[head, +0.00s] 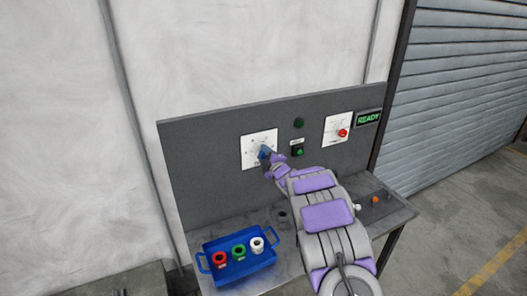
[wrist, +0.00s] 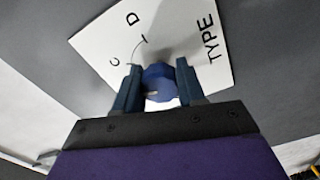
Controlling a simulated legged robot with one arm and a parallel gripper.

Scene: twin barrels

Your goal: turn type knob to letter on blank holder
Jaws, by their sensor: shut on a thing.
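The type knob is blue and sits on a white dial plate (head: 250,148) on the grey upright panel. In the wrist view the blue knob (wrist: 160,84) lies between the two fingers of my gripper (wrist: 158,88), which is shut on it. The dial plate (wrist: 195,42) there shows the letters C and D and the word TYPE; its other marks are hidden or unclear.
A second white plate with a red knob (head: 342,133) is right of my arm, beside a lit READY sign (head: 369,119). A green lamp (head: 299,123) and a green button (head: 298,151) sit between the plates. The grey bench (head: 200,237) runs below the panel.

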